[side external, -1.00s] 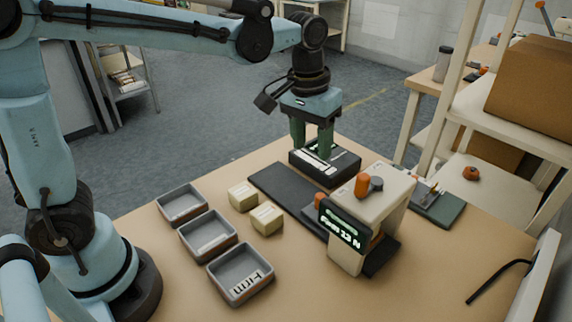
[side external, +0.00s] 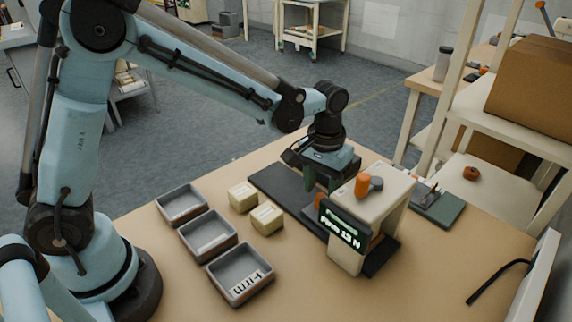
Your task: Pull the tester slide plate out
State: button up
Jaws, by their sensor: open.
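The tester (side external: 345,250) is a cream upright housing with an orange knob (side external: 362,186) on top and a lit display (side external: 342,224) that reads "Firm" and a force in newtons, its digits blurred. A long dark plate (side external: 268,184) lies flat on the table and passes under the tester, coming out at its front right (side external: 382,258). My gripper (side external: 320,185) points down just behind the tester, over or beside the dark plate. Its green fingers are open. The fingertips are partly hidden by the tester, so I cannot tell whether they touch the plate.
Three grey trays (side external: 213,241) stand in a row at the left; the front one bears a "Firm" label. Two cream blocks (side external: 267,219) sit between trays and plate. A green pad (side external: 438,207) lies right of the tester. The front middle of the table is clear.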

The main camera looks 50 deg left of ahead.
jog(key=shift+f, duration=1.25)
jog(key=shift+c, duration=0.2)
grip_shut()
